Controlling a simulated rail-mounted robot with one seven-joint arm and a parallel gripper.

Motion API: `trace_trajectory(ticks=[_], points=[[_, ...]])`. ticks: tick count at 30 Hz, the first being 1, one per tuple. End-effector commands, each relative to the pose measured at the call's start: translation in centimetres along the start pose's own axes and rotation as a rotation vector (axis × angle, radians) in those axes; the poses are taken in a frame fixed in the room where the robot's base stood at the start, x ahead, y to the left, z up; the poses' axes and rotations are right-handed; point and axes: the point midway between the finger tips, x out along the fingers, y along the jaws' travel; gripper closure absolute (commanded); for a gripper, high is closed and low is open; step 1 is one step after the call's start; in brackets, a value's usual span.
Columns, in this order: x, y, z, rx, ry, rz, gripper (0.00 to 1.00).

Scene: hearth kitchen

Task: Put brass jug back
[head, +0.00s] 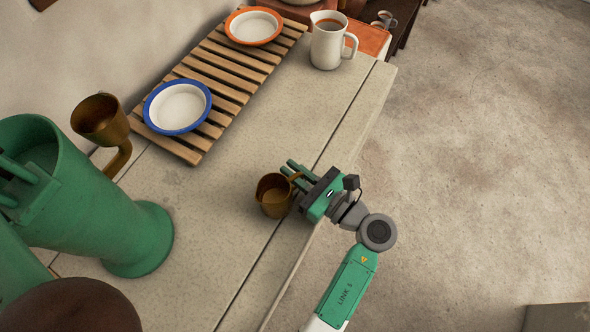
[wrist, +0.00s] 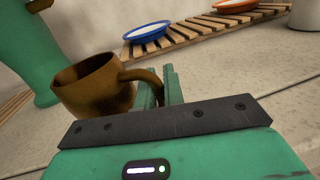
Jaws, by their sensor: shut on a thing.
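A small brass jug (head: 270,198) with an open top is at my gripper (head: 294,174), over the pale counter near its front edge. In the wrist view the jug (wrist: 95,85) is left of the green fingers (wrist: 163,86), and its curved handle runs between them. The gripper is shut on this handle. The jug is roughly upright; I cannot tell whether its base touches the counter. A second brass vessel (head: 100,118) with a curved handle shows at the left by the wall, partly behind my green body.
A wooden slatted rack (head: 207,87) on the counter (head: 205,200) bears a blue-rimmed dish (head: 178,106) and an orange-rimmed dish (head: 254,26). A white pitcher (head: 327,45) stands at the far end. The counter between rack and jug is clear.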

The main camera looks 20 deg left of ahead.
Motion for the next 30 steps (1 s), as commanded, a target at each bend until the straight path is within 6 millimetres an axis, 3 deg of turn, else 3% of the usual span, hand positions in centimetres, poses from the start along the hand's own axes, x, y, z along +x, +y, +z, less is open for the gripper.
trace_trajectory(ticks=[4,5,7,8,17,20,30], points=[[0.0,0.0,-0.4,0.0,-0.001,0.0,1.0],[0.0,0.0,-0.3,0.0,0.0,0.0,0.84],[0.0,0.0,-0.3,0.0,0.0,0.0,0.71],[0.0,0.0,-0.3,0.0,0.0,0.0,0.68],[0.0,0.0,0.3,0.0,0.0,0.0,0.68],[-1.6,-0.1,0.2,0.001,0.0,-0.004,0.68],[-9.9,-0.1,0.1,0.0,-0.001,-0.003,0.68]])
